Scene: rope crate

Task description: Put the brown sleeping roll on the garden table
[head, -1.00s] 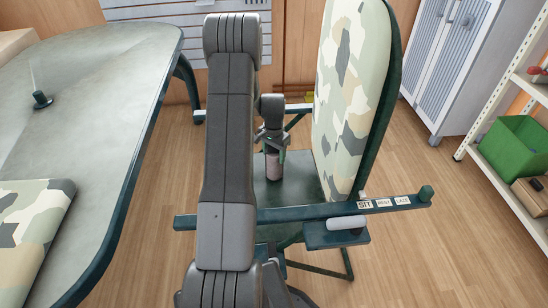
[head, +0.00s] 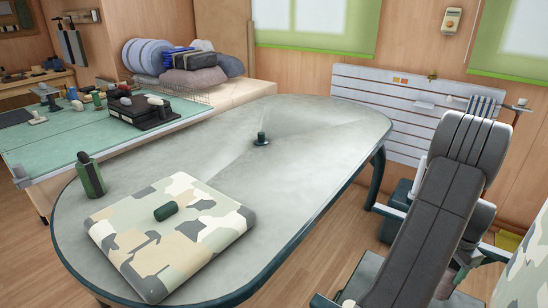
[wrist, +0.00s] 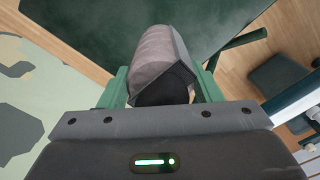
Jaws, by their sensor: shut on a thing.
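The garden table (head: 310,150) is the long grey table with a rounded end and dark green edge in the middle of the head view. My gripper (wrist: 164,82) is shut on the brown sleeping roll (wrist: 158,50), a grey-brown cylinder with a dark end, between the green fingers in the wrist view. The roll is over a dark green chair seat (wrist: 80,20); I cannot tell whether it touches it.
On the table are a camouflage cushion (head: 170,240) with a small green roll (head: 166,211) on it, a green bottle (head: 90,174) and a dark green fitting (head: 261,139). The table's far right half is clear. A camouflage chair back (head: 525,275) stands at lower right.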

